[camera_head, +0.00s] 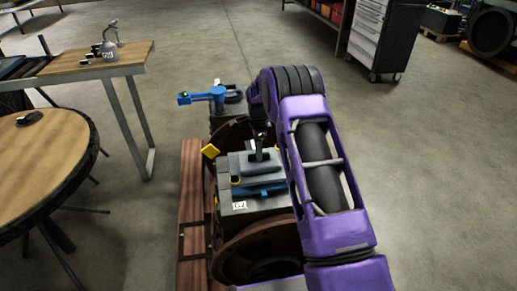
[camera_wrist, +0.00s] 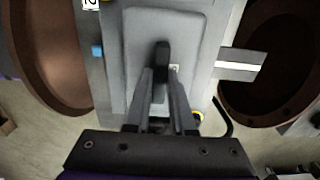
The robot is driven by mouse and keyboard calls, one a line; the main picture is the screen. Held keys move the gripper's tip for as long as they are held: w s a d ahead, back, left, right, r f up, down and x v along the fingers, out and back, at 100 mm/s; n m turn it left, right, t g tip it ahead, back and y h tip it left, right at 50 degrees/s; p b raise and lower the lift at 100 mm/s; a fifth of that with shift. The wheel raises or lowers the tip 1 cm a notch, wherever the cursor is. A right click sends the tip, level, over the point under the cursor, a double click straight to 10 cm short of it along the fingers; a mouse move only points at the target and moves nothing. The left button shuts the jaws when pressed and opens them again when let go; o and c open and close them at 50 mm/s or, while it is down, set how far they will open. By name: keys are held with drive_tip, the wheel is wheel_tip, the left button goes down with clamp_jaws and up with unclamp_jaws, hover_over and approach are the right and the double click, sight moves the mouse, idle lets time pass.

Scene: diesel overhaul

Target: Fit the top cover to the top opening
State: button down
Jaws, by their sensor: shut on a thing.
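The top cover (camera_head: 247,171) is a grey stepped plate with an upright handle. My gripper (camera_head: 259,143) comes down from above and is shut on this handle. In the wrist view the two fingers (camera_wrist: 160,92) pinch the dark handle, and the cover (camera_wrist: 188,38) fills the middle. The cover is over the grey engine body (camera_head: 262,206), roughly level. The top opening is hidden beneath it. A blue part (camera_head: 258,190) shows under the cover's front edge. I cannot tell whether the cover rests on the body or hangs just above it.
Large brown rings (camera_head: 257,250) stand at the engine's front and back. A blue arm-like fixture (camera_head: 206,95) is behind it. A reddish wooden beam (camera_head: 191,196) runs along its left. A round table (camera_head: 40,150) and a workbench (camera_head: 105,64) stand further left.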

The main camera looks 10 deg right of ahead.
drive_tip(key=shift+w+f+b, duration=0.1)
drive_tip(key=shift+f+b, duration=0.2)
drive_tip(key=shift+f, duration=0.45)
drive_tip(key=shift+f+b, duration=0.3)
drive_tip(key=shift+f, duration=0.6)
idle(0.7)
idle(0.5)
drive_tip(key=c, duration=0.8)
unclamp_jaws()
drive_tip(key=shift+o, duration=0.6)
wheel_tip(320, 180, up, 18)
drive_tip(key=p, duration=0.2)
drive_tip(key=shift+f, duration=0.25)
